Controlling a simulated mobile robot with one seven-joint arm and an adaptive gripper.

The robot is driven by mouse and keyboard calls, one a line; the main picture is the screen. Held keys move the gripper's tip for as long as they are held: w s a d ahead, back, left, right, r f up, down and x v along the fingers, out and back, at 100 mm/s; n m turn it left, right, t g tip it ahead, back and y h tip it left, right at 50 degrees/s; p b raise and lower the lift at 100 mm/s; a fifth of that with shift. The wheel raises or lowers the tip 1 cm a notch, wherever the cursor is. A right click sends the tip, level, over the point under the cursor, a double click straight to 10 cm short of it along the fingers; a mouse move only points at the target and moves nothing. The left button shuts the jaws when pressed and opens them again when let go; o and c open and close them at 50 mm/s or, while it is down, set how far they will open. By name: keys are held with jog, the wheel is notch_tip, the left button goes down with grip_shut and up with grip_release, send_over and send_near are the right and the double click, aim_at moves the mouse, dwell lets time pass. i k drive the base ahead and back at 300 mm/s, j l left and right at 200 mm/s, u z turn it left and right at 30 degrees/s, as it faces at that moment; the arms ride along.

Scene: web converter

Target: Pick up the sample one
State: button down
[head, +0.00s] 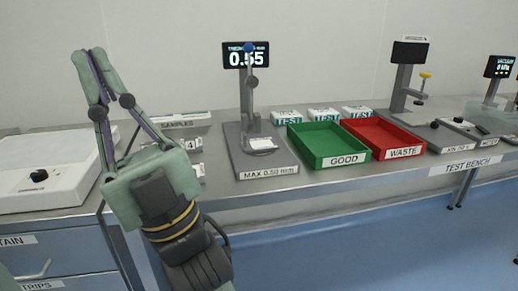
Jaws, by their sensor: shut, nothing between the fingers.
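My gripper (89,52) is at the left in the head view, raised above the bench with its fingertips together and nothing between them. Behind it is a white rack labelled SAMPLES (183,119). A few small white number tags (192,143) show just right of my gripper's body, and one reads 4. Sample one cannot be made out; my gripper and wrist cover part of the sample area.
A thickness gauge (251,112) reading 0.55 stands right of the samples. A green GOOD tray (326,160) and red WASTE tray (407,151) follow. White TEST boxes (324,114) stand behind them. A white device (45,185) with a black knob is at left.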

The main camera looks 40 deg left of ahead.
aim_at(260, 145)
jog(key=i+j, duration=0.1)
jog(key=j, duration=0.4)
jog(key=i+j, duration=0.1)
jog(key=j, duration=0.45)
jog(key=i+j+z, duration=0.1)
jog(key=j, duration=0.4)
